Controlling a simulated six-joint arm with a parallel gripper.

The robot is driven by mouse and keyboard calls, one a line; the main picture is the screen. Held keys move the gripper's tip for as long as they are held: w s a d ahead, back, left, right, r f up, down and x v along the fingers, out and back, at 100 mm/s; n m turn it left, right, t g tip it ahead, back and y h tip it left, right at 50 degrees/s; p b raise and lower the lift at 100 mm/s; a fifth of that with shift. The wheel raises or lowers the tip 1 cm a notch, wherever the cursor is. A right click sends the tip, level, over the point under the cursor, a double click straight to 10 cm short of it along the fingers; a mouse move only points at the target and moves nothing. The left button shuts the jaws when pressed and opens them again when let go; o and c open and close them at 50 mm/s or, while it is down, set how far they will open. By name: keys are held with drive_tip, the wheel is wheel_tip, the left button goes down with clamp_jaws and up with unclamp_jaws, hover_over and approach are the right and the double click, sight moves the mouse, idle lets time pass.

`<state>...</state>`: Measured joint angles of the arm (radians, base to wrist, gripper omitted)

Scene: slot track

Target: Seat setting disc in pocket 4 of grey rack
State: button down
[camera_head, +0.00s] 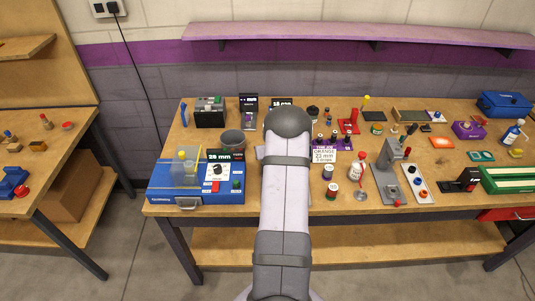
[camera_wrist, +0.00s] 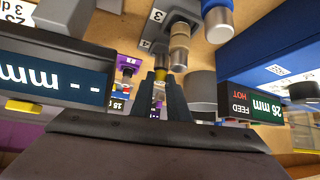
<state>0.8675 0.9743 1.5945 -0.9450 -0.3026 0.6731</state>
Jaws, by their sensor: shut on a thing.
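In the wrist view my gripper (camera_wrist: 161,88) is shut on a small piece between its dark fingers. A yellow top and a pale part show there; I take it for the setting disc (camera_wrist: 160,75), but its outline is mostly hidden. The grey rack (camera_wrist: 172,8) is just ahead of the fingertips, with white labels 3 and 4 on its side. The held piece appears close to the label 4 end, but I cannot tell whether it touches the rack. Metallic cylinders stand at the rack. In the head view my arm hides the gripper, disc and rack.
In the wrist view a dark display (camera_wrist: 55,72) is close on the left, and a 26 mm display (camera_wrist: 250,102) is on the right by a blue case (camera_wrist: 270,50). In the head view the blue case (camera_head: 195,190) is left of my arm; bottles (camera_head: 331,190) stand right.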

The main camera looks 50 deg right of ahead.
drive_tip(key=shift+f, duration=0.55)
drive_tip(key=shift+f, duration=0.15)
drive_tip(key=c, duration=1.7)
unclamp_jaws()
drive_tip(key=shift+r, duration=0.2)
drive_tip(key=b+v, duration=0.1)
drive_tip(key=v, duration=1.1)
